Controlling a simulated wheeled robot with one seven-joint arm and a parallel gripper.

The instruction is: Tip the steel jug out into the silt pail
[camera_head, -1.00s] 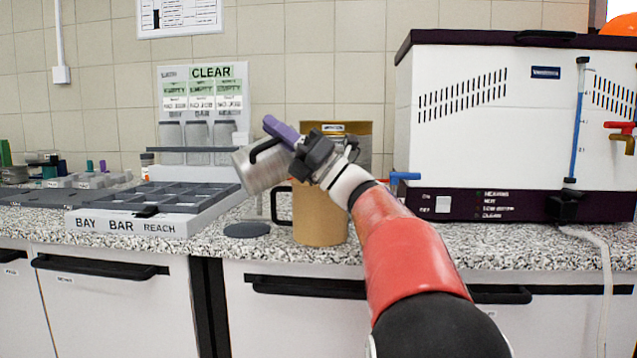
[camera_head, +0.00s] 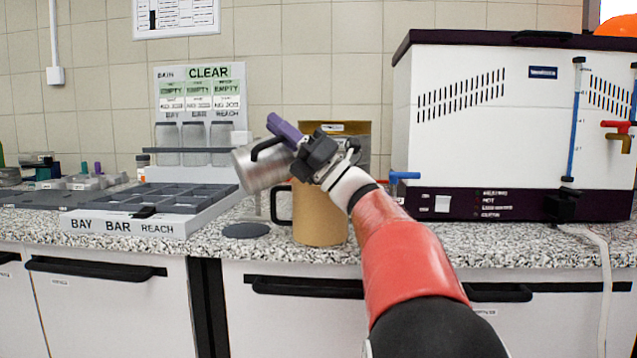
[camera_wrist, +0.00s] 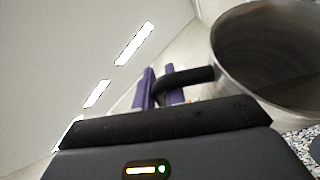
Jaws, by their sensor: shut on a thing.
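The steel jug (camera_head: 258,173), a grey metal cylinder with a black handle, is held in the air, tilted. My gripper (camera_head: 298,148) is shut on its handle, purple fingers on either side. In the wrist view the jug (camera_wrist: 225,60) is at the right with its open mouth showing; the inside is dark, and I cannot tell what it holds. A tan pail (camera_head: 320,220) with a black handle on its left stands on the counter, below and right of the jug. My gripper and wrist hide the pail's upper part. No stream is visible.
A grey compartment tray (camera_head: 165,198) labelled "BAY BAR REACH" sits left, with a rack of grey jars (camera_head: 195,140) behind. A dark disc (camera_head: 246,231) lies left of the pail. A large white machine (camera_head: 490,130) with a blue tap stands right.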

